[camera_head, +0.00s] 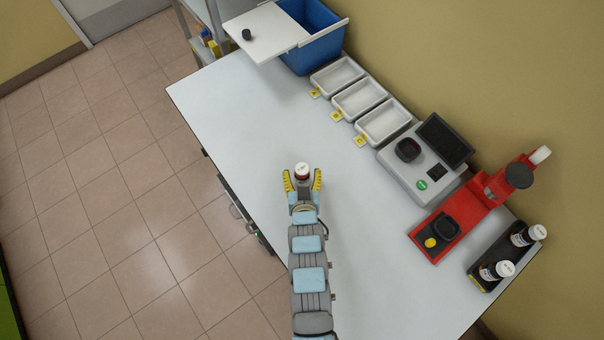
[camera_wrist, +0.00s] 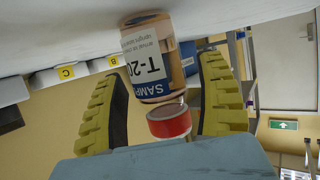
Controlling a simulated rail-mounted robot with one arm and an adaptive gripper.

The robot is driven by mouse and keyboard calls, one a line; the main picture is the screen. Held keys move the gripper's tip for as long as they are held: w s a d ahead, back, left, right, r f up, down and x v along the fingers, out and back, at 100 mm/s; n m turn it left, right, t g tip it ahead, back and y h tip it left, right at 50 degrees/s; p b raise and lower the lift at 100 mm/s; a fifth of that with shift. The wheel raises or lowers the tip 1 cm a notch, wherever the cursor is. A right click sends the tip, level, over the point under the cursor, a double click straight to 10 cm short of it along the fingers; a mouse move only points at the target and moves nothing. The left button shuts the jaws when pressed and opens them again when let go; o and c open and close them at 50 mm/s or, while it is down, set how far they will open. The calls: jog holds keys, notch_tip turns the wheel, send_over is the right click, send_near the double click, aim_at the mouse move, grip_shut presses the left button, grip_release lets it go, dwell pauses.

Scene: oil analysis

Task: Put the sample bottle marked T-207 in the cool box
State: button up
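A sample bottle (camera_head: 302,172) with a white cap and red ring stands upright on the bench. In the wrist view, which is upside down, the bottle (camera_wrist: 150,62) shows a label reading "SAMP…" and "T-20"; the last digit is not readable. My gripper (camera_head: 302,182) is open, with its yellow fingers on either side of the bottle and gaps visible at both sides. The blue cool box (camera_head: 327,55) stands at the bench's far end, partly uncovered. Its white lid (camera_head: 270,35), with a black knob, lies shifted to the left over its edge.
Several white trays (camera_head: 334,75) with yellow tags line the wall side. A grey instrument (camera_head: 405,172) and a red device (camera_head: 447,240) stand to the right. A black rack (camera_head: 482,280) holds two more bottles (camera_head: 495,270). The bench (camera_head: 235,115) between bottle and cool box is clear.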

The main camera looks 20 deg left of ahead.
jog(key=shift+s+d+r, duration=0.1)
jog(key=shift+r, duration=0.1)
jog(key=v, duration=1.1)
jog(key=shift+s+r+p, duration=0.2)
jog(key=shift+s+p, duration=0.1)
jog(key=shift+p, duration=0.15)
jog(key=shift+d, duration=0.1)
